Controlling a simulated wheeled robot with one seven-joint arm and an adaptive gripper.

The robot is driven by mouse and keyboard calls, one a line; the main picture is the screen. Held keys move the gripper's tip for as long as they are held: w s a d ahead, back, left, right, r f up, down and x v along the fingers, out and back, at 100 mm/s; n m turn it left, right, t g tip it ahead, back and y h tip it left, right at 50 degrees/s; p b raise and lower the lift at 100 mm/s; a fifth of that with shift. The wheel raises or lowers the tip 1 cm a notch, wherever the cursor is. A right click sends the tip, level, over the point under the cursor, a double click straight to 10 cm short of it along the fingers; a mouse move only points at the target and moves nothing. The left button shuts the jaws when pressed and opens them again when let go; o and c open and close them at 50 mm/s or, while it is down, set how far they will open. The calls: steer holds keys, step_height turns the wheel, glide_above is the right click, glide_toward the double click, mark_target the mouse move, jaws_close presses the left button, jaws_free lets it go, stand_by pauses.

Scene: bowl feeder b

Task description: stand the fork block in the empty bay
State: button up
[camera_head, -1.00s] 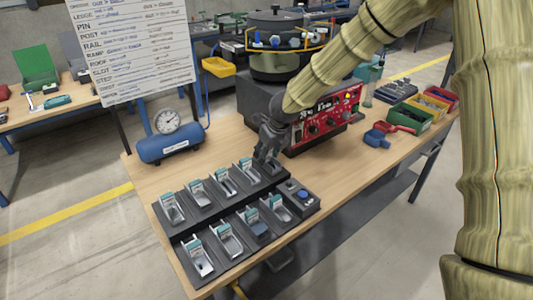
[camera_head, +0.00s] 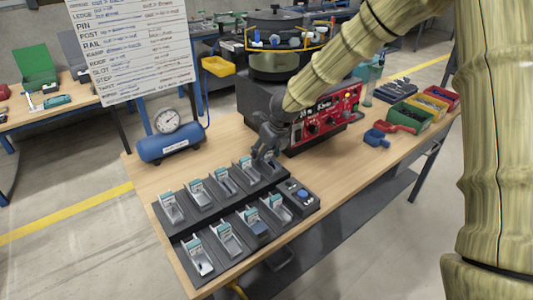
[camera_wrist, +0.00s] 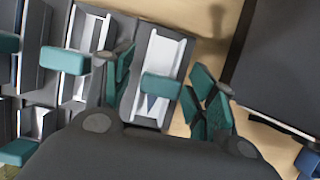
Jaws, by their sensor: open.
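My gripper (camera_head: 264,156) is at the far right end of the back row of bays in the camera_head view. In the camera_wrist view its teal-padded fingers (camera_wrist: 165,88) are spread apart, one on each side of a silver-lined bay (camera_wrist: 168,52). A teal tag (camera_wrist: 160,87) crosses this bay, with a small dark pointed shape below it. I see nothing gripped. The bays stand in two rows on a black stepped rack (camera_head: 223,212). I cannot tell which piece is the fork block or which bay is empty; the far bay is partly hidden by my gripper.
A control box with a blue button (camera_head: 302,194) stands right of the front row. Behind are a red panel (camera_head: 328,113) and the bowl feeder (camera_head: 276,66). A blue air tank (camera_head: 170,144) is at left; colored bins (camera_head: 410,118) are at right. Bare tabletop (camera_head: 345,160) lies between.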

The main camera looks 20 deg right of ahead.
steer(key=v, duration=1.1)
steer(key=shift+s+r, duration=0.2)
steer(key=shift+r, duration=0.05)
